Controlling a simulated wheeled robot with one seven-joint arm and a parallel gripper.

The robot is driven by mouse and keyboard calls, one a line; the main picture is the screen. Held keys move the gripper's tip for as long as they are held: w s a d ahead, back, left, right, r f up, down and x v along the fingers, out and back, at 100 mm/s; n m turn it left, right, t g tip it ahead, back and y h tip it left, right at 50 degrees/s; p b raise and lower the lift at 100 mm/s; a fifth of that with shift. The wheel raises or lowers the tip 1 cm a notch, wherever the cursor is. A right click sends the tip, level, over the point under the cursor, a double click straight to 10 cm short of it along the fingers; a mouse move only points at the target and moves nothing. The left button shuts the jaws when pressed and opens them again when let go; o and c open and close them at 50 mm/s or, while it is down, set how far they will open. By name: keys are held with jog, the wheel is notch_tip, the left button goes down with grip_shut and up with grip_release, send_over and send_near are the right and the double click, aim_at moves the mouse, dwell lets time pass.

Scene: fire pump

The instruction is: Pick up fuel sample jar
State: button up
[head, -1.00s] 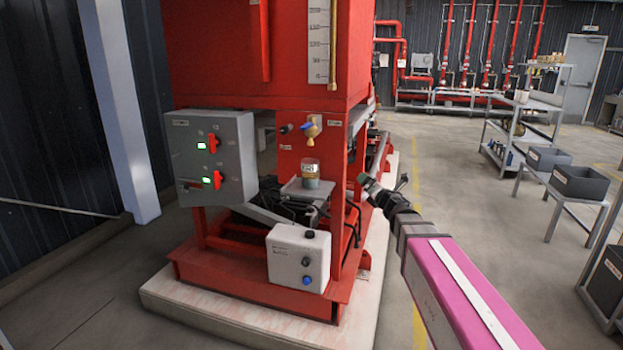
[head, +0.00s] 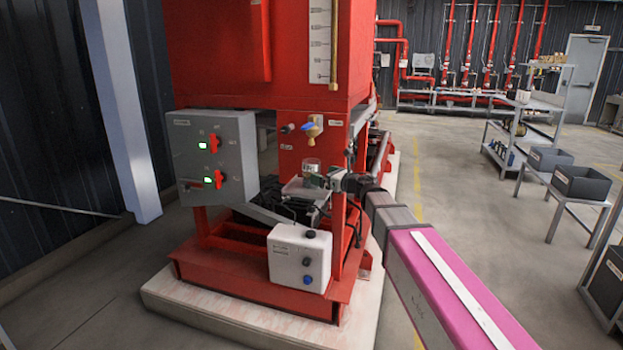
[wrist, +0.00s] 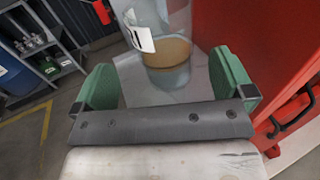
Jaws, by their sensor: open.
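The fuel sample jar (head: 311,167) is a clear glass jar on a small grey shelf (head: 300,188) on the front of the red pump unit. In the wrist view the jar (wrist: 168,55) has a white label and amber liquid above a clearer layer. My gripper (head: 322,180) is at the jar's right side in the head view and partly covers its lower part. In the wrist view its green fingers (wrist: 160,85) are open, one on each side, with the jar ahead between them. I see no finger touching the glass.
A brass valve with a blue handle (head: 312,130) sits just above the jar. A grey control box (head: 212,155) is to the left, and a white box (head: 299,258) is below. A red panel (wrist: 250,60) is close on the right in the wrist view.

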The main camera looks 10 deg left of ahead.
aim_at(318, 173)
jog(key=x, duration=0.5)
jog(key=shift+w+f, duration=0.15)
jog(key=shift+w, duration=0.05)
jog(key=shift+d, duration=0.1)
jog(key=c, duration=1.2)
